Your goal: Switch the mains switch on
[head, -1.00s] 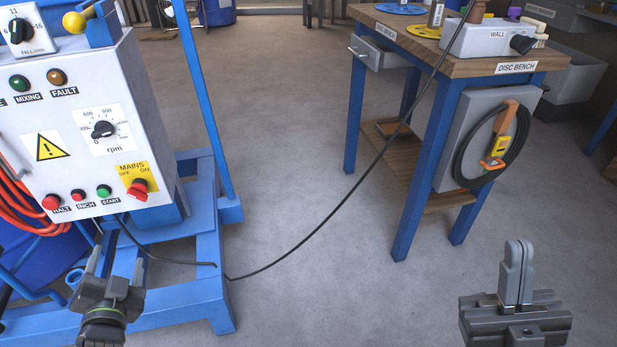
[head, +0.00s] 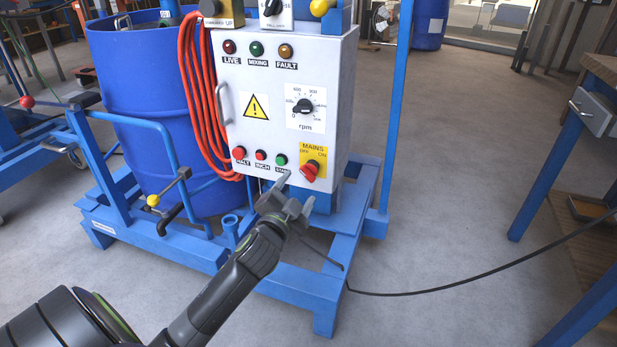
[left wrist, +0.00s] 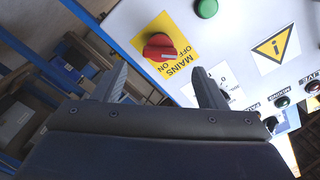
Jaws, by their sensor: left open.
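The mains switch (head: 310,171) is a red rotary knob on a yellow plate (head: 314,152) marked MAINS, OFF and ON, at the lower right of the white control panel (head: 268,80). Which mark the knob points to is not clear. My left gripper (head: 296,194) is open and empty, just below and in front of the switch. In the left wrist view the red knob (left wrist: 160,46) lies beyond the gap between the open fingers (left wrist: 160,76), apart from them. My right gripper is out of view.
HALT (head: 239,153), INCH (head: 261,155) and START (head: 281,160) buttons sit left of the switch, close to my left gripper. An orange hose (head: 200,100) hangs at the panel's left side. A black cable (head: 430,290) runs right. Blue frame rails lie below.

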